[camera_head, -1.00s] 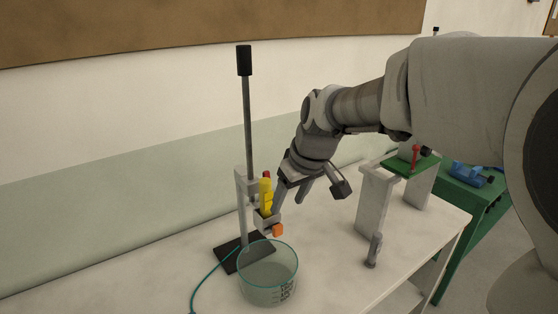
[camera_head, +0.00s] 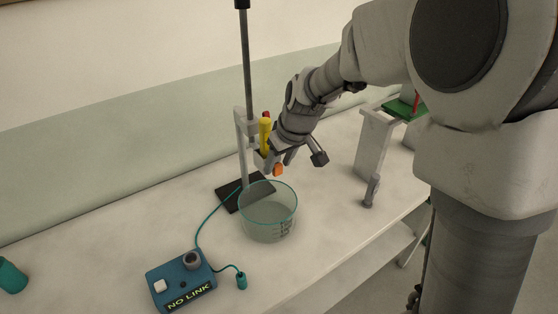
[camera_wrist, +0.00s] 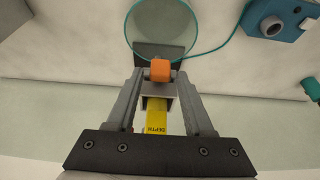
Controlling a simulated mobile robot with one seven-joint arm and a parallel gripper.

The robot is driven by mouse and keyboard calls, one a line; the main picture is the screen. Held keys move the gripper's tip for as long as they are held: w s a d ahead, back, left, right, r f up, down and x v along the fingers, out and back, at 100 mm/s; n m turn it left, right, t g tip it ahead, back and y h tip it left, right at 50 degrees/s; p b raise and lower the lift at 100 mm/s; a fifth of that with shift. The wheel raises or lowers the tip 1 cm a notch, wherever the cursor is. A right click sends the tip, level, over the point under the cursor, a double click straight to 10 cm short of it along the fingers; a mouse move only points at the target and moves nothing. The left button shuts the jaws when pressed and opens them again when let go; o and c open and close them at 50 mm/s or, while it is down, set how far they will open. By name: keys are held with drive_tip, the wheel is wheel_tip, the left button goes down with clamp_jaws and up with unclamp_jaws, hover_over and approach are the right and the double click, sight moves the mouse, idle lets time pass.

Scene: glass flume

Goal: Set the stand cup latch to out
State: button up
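The stand (camera_head: 248,75) is a dark upright rod on a black base, with a grey bracket (camera_head: 241,130) holding a yellow part (camera_head: 265,135) with a red top. An orange block (camera_head: 278,169), perhaps the latch, sticks out at the front of the cup holder. It also shows in the wrist view (camera_wrist: 160,70), beyond the yellow part (camera_wrist: 156,118) with printed letters. My gripper (camera_wrist: 159,76) is open, one finger on each side of the holder and orange block, with gaps visible. In the head view my gripper (camera_head: 276,160) partly hides the holder.
A clear glass beaker (camera_head: 268,215) stands just in front of the stand. A blue box (camera_head: 182,283) reading "NO LINK" has a teal cable running toward the stand. A grey post frame (camera_head: 372,150) stands to the right.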

clamp_jaws()
idle(1.2)
